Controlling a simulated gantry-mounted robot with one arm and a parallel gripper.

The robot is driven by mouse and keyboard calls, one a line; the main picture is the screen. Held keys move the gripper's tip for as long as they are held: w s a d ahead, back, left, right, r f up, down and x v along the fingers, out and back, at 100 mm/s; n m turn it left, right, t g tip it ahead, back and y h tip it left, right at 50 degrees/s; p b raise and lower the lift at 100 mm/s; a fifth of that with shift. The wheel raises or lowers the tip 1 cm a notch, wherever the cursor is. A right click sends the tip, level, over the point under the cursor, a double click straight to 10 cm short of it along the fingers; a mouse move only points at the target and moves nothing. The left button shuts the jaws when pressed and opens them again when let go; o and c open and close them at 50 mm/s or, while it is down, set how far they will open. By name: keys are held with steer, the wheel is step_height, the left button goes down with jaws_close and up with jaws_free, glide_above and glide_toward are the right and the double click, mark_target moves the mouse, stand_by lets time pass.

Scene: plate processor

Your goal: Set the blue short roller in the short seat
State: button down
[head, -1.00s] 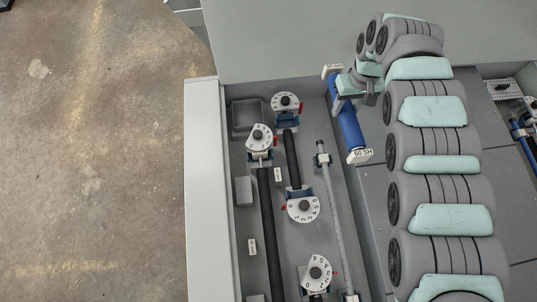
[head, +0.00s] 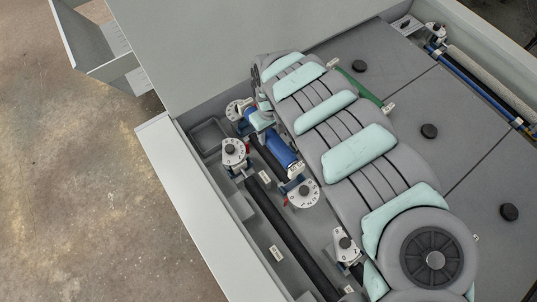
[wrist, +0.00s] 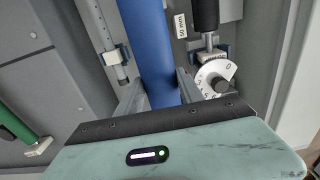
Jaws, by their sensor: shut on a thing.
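The blue short roller (head: 283,151) shows in the head view, partly under my arm, above the recessed bay. It also fills the upper middle of the wrist view (wrist: 150,45). My gripper (wrist: 160,92) is shut on it, one finger on each side. In the head view my gripper (head: 261,121) is near the roller's far end and mostly hidden. A short black bar (head: 267,163) lies between a far dial (head: 238,109) and a near dial (head: 303,193), beside the roller. The frames do not clearly show which holder is the short seat, or contact with it.
A long black roller (head: 292,238) runs along the bay with a dial (head: 234,151) at its far end. A scaled grey rail (wrist: 93,22) with a blue bracket (wrist: 116,54) is left of the roller. A green roller (head: 359,88) lies on the deck to the right.

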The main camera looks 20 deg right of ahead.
step_height(320, 180, down, 12)
steer(key=shift+r+b, duration=0.2)
steer(key=shift+b, duration=0.1)
steer(key=shift+a, duration=0.1)
stand_by(0.3)
steer(key=shift+f, duration=0.3)
steer(key=c, duration=0.7)
jaws_free()
steer(key=shift+c, duration=0.2)
step_height(320, 180, up, 12)
steer(key=shift+w+f+p, duration=0.1)
steer(key=shift+f+p, duration=0.05)
steer(key=shift+p, duration=0.35)
steer(key=shift+r, duration=0.45)
